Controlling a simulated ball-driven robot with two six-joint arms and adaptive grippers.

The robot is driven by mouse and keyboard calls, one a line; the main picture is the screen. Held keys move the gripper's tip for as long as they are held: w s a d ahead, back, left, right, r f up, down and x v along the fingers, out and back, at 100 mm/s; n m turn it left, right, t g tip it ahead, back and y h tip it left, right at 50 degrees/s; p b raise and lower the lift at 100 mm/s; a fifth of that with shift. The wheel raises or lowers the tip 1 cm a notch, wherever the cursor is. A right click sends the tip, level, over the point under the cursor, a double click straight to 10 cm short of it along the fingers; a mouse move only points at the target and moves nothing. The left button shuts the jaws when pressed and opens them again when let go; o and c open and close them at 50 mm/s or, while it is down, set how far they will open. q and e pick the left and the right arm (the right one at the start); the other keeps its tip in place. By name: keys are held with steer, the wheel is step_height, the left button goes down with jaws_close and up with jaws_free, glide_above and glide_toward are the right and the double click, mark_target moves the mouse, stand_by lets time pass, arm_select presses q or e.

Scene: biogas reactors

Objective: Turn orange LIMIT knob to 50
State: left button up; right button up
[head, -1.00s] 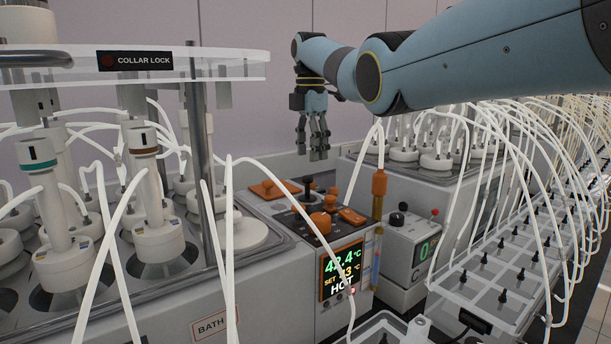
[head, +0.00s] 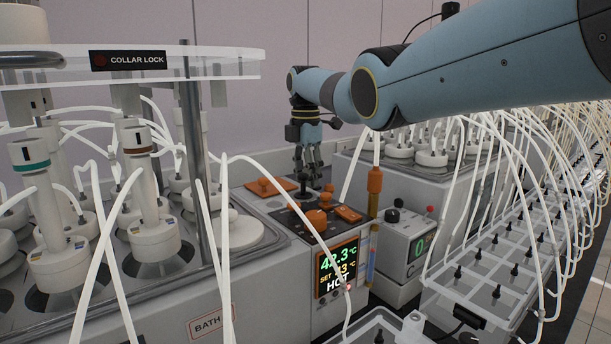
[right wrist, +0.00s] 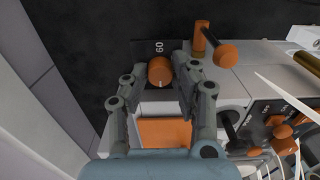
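In the right wrist view an orange round knob (right wrist: 159,72) sits on a dark plate beside a sideways "60" mark. A small pale mark shows near its lower edge. My right gripper (right wrist: 158,76) is open, its fingers on either side of the knob; I cannot tell whether they touch it. In the head view my right gripper (head: 309,176) points down behind the orange-topped bath controller (head: 297,210); the knob cannot be made out there. The controller's display (head: 338,268) reads 43.3 °C, with HOT below. My left gripper is not in view.
An orange lever (right wrist: 223,52) stands close to the right fingers in the wrist view. An orange square panel (right wrist: 165,132) lies below the knob there. White tubes (head: 228,230) cross in front of the bath, and a clear collar plate (head: 220,63) stands at left.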

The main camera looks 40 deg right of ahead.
jaws_close()
steer(key=shift+r+m+p, duration=0.2)
steer(key=shift+m+p, duration=0.3)
steer(key=shift+m, duration=0.9)
steer(key=shift+f+m+p, duration=0.15)
steer(key=shift+m+p, duration=0.2)
steer(key=shift+m, duration=0.55)
steer(key=o, duration=0.6)
jaws_free()
steer(key=shift+o, duration=0.2)
steer(key=shift+f+n, duration=0.1)
steer(key=shift+n, duration=0.2)
